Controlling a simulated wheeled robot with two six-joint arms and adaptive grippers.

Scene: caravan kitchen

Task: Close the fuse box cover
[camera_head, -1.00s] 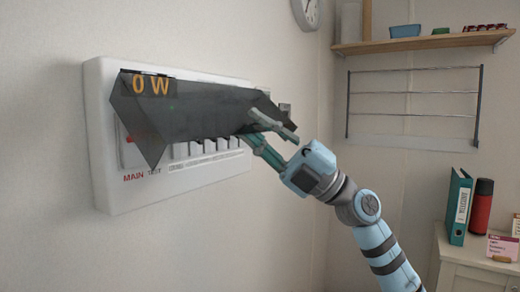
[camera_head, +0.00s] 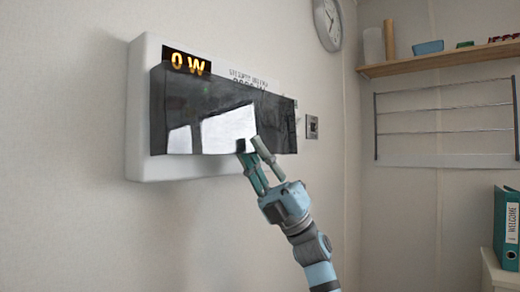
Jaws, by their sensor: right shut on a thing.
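The white fuse box (camera_head: 140,110) is fixed to the left wall, with a lit "0 W" display (camera_head: 187,64) at its top left. Its dark, see-through cover (camera_head: 185,115) hangs low over the front and hides the switches. Bright reflections show on it. I cannot tell whether it lies flush with the box. My right gripper (camera_head: 252,152) comes up from below and is shut on the cover's lower edge, right of its middle. My left gripper is not in view.
A small wall socket or switch (camera_head: 312,127) sits right of the box. A clock (camera_head: 328,22), a wooden shelf (camera_head: 430,55) and a wire rack (camera_head: 445,105) are farther right. A teal binder (camera_head: 505,230) stands at the lower right. The wall below the box is clear.

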